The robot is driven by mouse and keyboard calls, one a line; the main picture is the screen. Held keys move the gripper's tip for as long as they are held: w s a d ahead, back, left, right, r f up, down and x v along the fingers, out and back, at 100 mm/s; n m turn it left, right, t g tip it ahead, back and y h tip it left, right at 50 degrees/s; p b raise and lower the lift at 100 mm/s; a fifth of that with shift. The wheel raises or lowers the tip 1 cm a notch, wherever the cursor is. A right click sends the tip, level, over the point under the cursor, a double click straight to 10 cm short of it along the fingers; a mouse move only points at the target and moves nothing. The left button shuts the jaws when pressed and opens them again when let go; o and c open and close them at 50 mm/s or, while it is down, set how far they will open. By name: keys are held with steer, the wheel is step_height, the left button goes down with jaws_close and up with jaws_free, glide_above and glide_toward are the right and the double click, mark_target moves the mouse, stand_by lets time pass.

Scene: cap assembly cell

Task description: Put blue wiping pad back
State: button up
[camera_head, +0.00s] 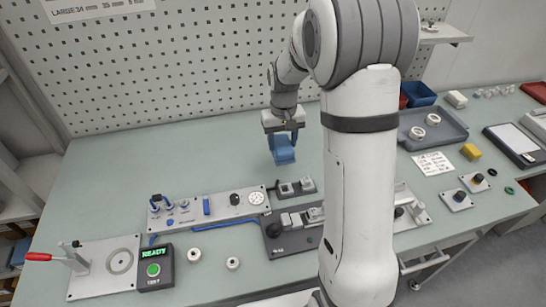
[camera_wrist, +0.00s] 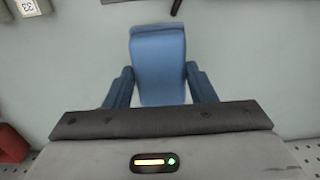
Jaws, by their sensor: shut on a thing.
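The blue wiping pad (camera_head: 283,155) is held in my gripper (camera_head: 282,140), above the back middle of the green-grey table. In the wrist view the pad (camera_wrist: 158,62) sits between the two blue fingers of my gripper (camera_wrist: 160,85), which are shut on its sides. The pad looks raised off the table, though its exact height is hard to tell. My arm hides part of the table to the right of the pad.
A red-handled fixture (camera_head: 103,268) and a READY box (camera_head: 155,268) are at front left. The back left table is clear.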

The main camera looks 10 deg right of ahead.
steer(key=f, duration=0.6)
steer(key=shift+d+f+p, duration=0.25)
steer(key=shift+d+p, duration=0.05)
steer(key=shift+r, duration=0.1)
steer(key=o, duration=0.9)
steer(key=shift+o, duration=0.2)
